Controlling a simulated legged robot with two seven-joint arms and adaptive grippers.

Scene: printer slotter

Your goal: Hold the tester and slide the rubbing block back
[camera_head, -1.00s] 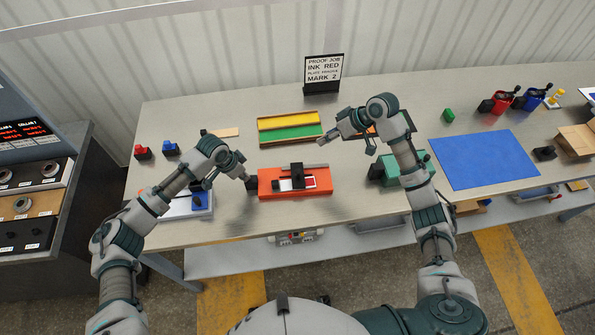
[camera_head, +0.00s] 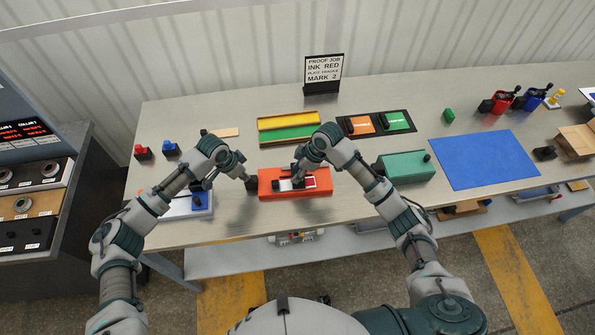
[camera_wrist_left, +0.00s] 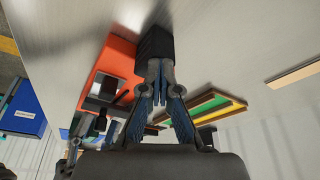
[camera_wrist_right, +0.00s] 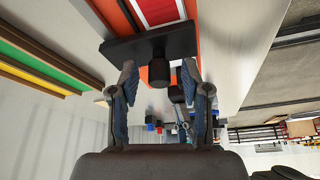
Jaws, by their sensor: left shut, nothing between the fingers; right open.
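The orange-red tester (camera_head: 267,190) lies on the table in front of me, with a red-and-white strip on top. A black end piece (camera_wrist_left: 155,44) sticks out at its left end. My left gripper (camera_wrist_left: 161,82) is shut and empty, its fingertips close against that end piece; whether they touch I cannot tell. The black rubbing block (camera_wrist_right: 125,47) lies across the strip, with a round knob (camera_wrist_right: 158,73) on it. My right gripper (camera_wrist_right: 160,85) is open, with its fingers on either side of the knob, apart from it. In the head view my right gripper (camera_head: 298,178) partly hides the block.
Behind the tester lies a tray with yellow and green strips (camera_head: 290,131). A black holder with orange and green pads (camera_head: 376,124) is right of it. A green box (camera_head: 407,167) stands right of the tester, and a white-and-blue board (camera_head: 180,208) lies left.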

